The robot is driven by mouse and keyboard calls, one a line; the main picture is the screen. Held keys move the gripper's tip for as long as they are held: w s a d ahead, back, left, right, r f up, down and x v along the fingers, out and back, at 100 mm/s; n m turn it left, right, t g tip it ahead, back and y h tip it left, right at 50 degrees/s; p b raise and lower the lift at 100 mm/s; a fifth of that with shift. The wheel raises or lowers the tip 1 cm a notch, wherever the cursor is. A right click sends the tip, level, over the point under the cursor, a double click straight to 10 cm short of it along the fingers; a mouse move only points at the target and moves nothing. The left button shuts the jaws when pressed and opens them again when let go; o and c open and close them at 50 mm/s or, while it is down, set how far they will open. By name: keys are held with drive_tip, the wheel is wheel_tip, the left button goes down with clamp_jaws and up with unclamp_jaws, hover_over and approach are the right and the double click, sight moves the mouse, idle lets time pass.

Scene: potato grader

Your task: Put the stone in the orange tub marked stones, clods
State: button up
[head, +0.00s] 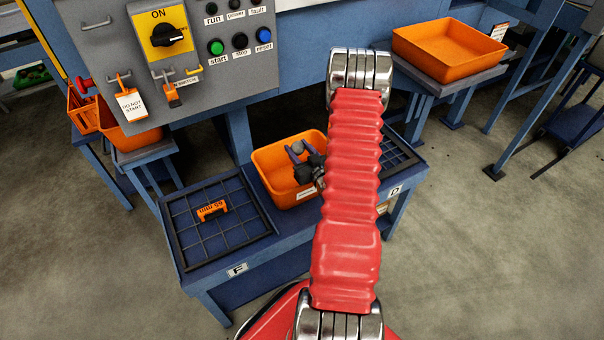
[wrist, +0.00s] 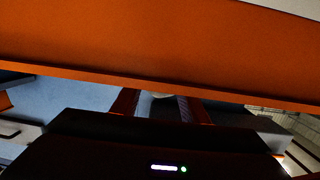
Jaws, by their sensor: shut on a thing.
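The orange tub (head: 268,168) stands on the blue bench in the head view, with a small white label on its front too small to read. My gripper (head: 300,150) is over the tub's opening, its fingers shut on a grey stone (head: 298,146). In the wrist view, a pale bit of the stone (wrist: 162,96) shows between the fingertips of my gripper (wrist: 158,104), close to an orange wall (wrist: 160,55) that fills the top. Most of the stone is hidden there. I cannot tell whether the stone is below the tub's rim.
A black grid frame with an orange tag (head: 212,211) lies left of the tub, and another grid (head: 397,152) lies right, partly behind my arm. A control panel (head: 170,60) hangs above. A larger orange tray (head: 450,50) stands back right. More orange tubs (head: 132,138) stand left.

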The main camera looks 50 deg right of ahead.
drive_tip(key=shift+f, duration=1.15)
drive_tip(key=o, duration=1.2)
drive_tip(key=shift+s, duration=0.1)
drive_tip(key=v, duration=1.3)
drive_tip(key=shift+s, duration=0.3)
drive_tip(key=shift+a, duration=0.1)
drive_tip(key=shift+w, duration=0.1)
